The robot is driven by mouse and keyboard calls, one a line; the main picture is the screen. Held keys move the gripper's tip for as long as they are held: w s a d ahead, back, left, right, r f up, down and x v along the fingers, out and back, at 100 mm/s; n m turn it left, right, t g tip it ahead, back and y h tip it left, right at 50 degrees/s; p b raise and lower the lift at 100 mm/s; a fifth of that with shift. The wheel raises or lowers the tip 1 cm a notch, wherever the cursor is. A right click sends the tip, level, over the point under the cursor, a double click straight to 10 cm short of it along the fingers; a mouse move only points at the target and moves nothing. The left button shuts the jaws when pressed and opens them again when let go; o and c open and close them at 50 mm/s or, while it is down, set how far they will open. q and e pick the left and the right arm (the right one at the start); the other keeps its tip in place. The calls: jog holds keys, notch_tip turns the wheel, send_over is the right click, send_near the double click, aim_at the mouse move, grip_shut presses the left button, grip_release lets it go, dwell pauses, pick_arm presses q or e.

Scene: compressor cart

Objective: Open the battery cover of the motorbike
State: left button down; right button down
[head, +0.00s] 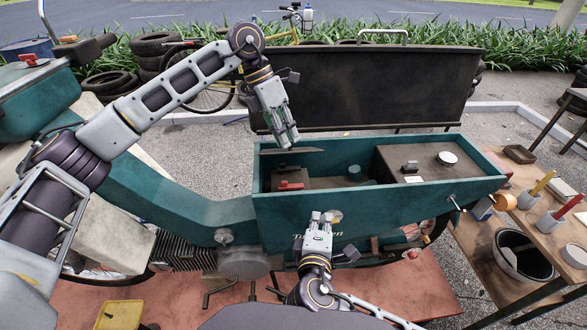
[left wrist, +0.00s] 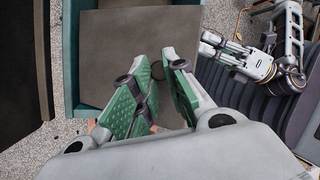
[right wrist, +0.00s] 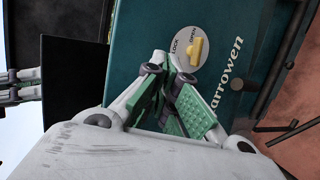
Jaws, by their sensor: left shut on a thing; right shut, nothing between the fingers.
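The motorbike's teal box (head: 400,202) is open at the top in the head view. A thin brown panel (head: 312,150), apparently the battery cover, is seen almost edge-on above its left end. My left gripper (head: 288,140) is shut on it from above. In the left wrist view the flat brown panel (left wrist: 115,40) lies beyond the fingers, with a dark round spot between the tips. My right gripper (head: 320,218) is shut and empty by the box's front wall. In the right wrist view its tips (right wrist: 168,65) are beside a yellow knob (right wrist: 198,48) on a LOCK/OPEN plate.
A red item (head: 290,186) and a round can (head: 354,172) are inside the box. A white cap (head: 447,158) sits on its right part. A large black panel (head: 370,85) stands behind. A wooden table (head: 480,245) with tools is at right.

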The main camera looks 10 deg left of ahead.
pick_arm(q)
jog(key=shift+w+a+f, duration=0.1)
jog(key=shift+w+f, duration=0.1)
jog(key=shift+f, duration=0.05)
pick_arm(e)
jog(key=s+d+r+n+t+h, duration=0.2)
jog(key=d+r+t+h, duration=0.1)
jog(key=r, duration=0.6)
jog(key=s+d+r+n+t+h, duration=0.2)
jog(key=r+t+h, duration=0.1)
jog(key=r, duration=0.7)
jog(key=w+a+f+n+g+y, duration=0.1)
jog(key=w+a+f+n+y, duration=0.1)
jog(key=a+f+n+y, duration=0.8)
jog(key=f+n+y, duration=0.1)
jog(key=n, duration=0.5)
jog(key=shift+w+a+f+n, duration=0.15)
jog(key=shift+a+n, duration=0.25)
jog(key=shift+w, duration=0.15)
